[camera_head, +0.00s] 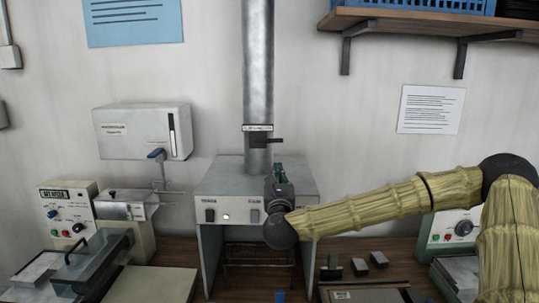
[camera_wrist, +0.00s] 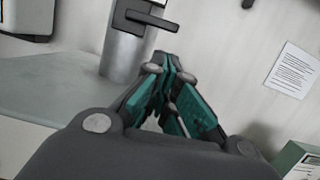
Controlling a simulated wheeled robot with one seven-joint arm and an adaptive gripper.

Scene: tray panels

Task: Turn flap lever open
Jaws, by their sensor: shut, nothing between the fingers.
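The flap lever (camera_head: 271,140) is a short dark handle sticking out to the right from a collar on the vertical metal duct (camera_head: 257,60). In the wrist view the dark lever (camera_wrist: 152,20) is above and a little left of my fingertips, pointing right from the duct (camera_wrist: 122,55). My gripper (camera_head: 279,172) is below the lever in the head view, in front of the metal box under the duct. In the wrist view my gripper (camera_wrist: 168,68) has its teal-padded fingers together at the tips, empty. A gap shows between fingertips and lever.
A grey metal hood (camera_head: 235,180) stands under the duct, with switches on its front. A white wall box (camera_head: 143,130) with a blue lever is at left. A wooden shelf (camera_head: 430,20) is at upper right.

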